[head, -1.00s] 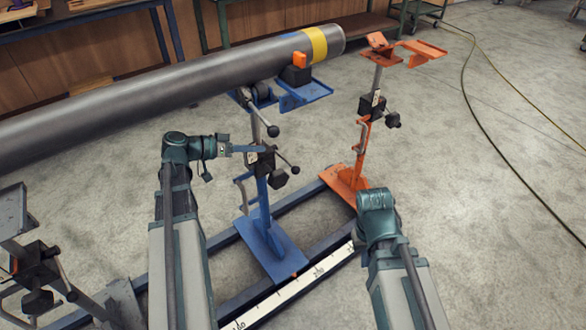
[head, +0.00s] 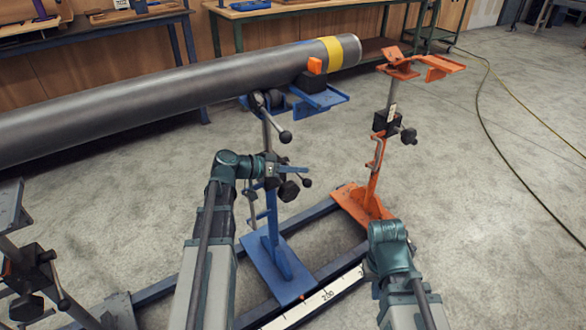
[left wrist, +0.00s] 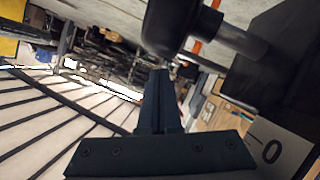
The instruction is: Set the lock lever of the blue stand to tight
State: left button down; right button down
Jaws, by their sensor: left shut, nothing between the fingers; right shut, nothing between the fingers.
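The blue stand (head: 281,268) holds up the right end of a grey pipe (head: 180,92). On its post are a black clamp block, a dark knob (head: 289,190) and a thin lever with a black ball end (head: 307,182). My left gripper (head: 294,168) is shut and empty, just above this ball-ended lever. In the left wrist view, the shut fingers (left wrist: 160,95) point at a large dark round end (left wrist: 172,25) on a grey rod (left wrist: 235,40). Whether they touch it I cannot tell. My right arm shows at lower right, but its fingertips are hidden.
A second lever with a black ball (head: 285,136) hangs under the pipe. An orange stand (head: 372,190) is to the right on the same rail frame. A grey stand (head: 30,265) is at left. Open floor lies at right.

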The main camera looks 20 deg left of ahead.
pick_arm(q)
jog(key=shift+s+d+f, duration=0.1)
jog(key=shift+s+f, duration=0.1)
jog(key=shift+f, duration=0.25)
jog(key=shift+s+d+f+b, duration=0.1)
jog(key=shift+f+b, duration=0.15)
jog(key=shift+b, duration=0.2)
jog(key=shift+f+m, duration=0.35)
jog(key=shift+m, duration=0.15)
